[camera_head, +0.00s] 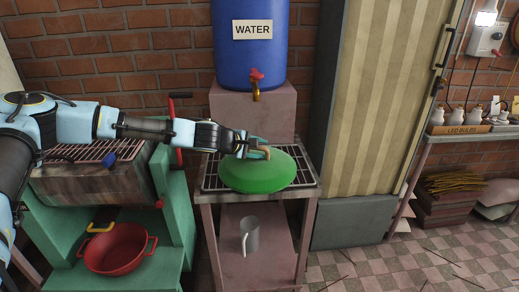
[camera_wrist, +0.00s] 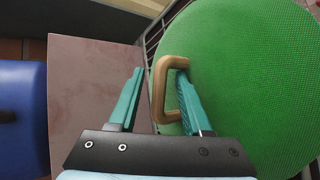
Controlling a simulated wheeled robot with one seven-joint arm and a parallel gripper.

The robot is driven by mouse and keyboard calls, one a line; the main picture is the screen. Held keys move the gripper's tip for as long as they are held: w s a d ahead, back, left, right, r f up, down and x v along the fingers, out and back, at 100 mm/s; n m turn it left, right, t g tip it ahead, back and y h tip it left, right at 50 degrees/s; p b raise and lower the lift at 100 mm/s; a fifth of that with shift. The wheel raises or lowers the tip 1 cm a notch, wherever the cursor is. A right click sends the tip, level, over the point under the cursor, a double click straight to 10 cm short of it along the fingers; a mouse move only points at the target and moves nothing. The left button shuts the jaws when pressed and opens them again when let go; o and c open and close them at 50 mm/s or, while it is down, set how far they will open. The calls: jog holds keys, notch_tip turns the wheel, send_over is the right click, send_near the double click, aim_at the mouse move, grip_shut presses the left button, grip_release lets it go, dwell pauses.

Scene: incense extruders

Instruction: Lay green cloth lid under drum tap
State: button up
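The green cloth lid (camera_head: 258,174) is round and domed, with a tan loop handle (camera_wrist: 170,88). It rests on the slatted top of a small stand (camera_head: 210,197), in front of the block under the blue water drum (camera_head: 250,55). The drum's tap (camera_head: 256,84), with a red knob, is above the lid in the head view; I cannot tell whether it is straight over it. My gripper (camera_wrist: 160,72) is at the handle, its teal fingers apart. The right finger overlaps the loop's opening; the left finger is outside it, with a gap. The lid also fills the right of the wrist view (camera_wrist: 250,75).
A grey mug (camera_head: 249,236) stands on the stand's lower shelf. A red pot (camera_head: 116,249) sits on the green extruder bench (camera_head: 182,215) at left. A striped cabinet (camera_head: 385,100) stands close on the right. The tiled floor at lower right is mostly free.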

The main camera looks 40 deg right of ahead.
jog(key=b+v, duration=0.2)
jog(key=v, duration=1)
jog(key=w+a+f+m+y, duration=0.1)
jog(key=a+f+m+y, duration=0.25)
jog(key=a, duration=0.75)
jog(key=w+a+f+m+y, duration=0.25)
jog(key=a+f, duration=0.25)
jog(key=a, duration=0.6)
jog(key=s+a+r+y, duration=0.1)
jog(key=a+r+y, duration=0.1)
jog(key=a, duration=0.7)
jog(key=s+a+r+n+y, duration=0.1)
jog(key=a+r, duration=0.3)
jog(key=a, duration=0.5)
jog(key=s+a+r+t+y, duration=0.1)
jog(key=a+r+y, duration=0.1)
jog(key=a, duration=0.7)
jog(key=shift+s+r+n+y, duration=0.3)
jog(key=shift+r, duration=0.15)
jog(key=shift+d, duration=0.1)
